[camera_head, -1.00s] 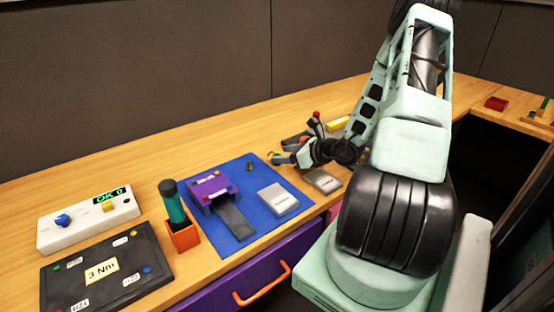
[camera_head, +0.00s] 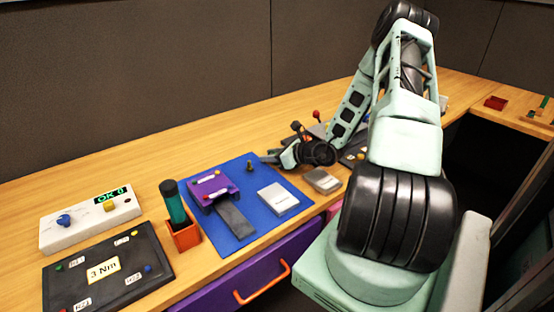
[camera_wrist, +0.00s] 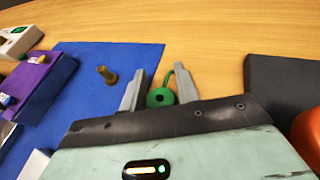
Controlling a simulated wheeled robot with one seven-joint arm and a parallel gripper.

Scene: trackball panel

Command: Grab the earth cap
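The earth cap (camera_wrist: 160,97), seemingly the green ring with a dark centre and a thin curved green strap, shows in the wrist view. It lies between the two grey fingers of my gripper (camera_wrist: 160,88). The fingers are apart, one on each side of the cap, with narrow gaps; I see no clear grip on it. In the head view my gripper (camera_head: 272,159) is low at the right back corner of the blue mat, and the cap cannot be made out there. A brass peg (camera_wrist: 107,75) stands on the mat left of the fingers; it also shows in the head view (camera_head: 249,165).
The blue mat (camera_head: 238,176) carries a purple block (camera_head: 214,185) and a grey box (camera_head: 278,198). Another grey box (camera_head: 323,180) and a red-knobbed lever (camera_head: 316,116) are close to my gripper. Bare wood lies behind the mat.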

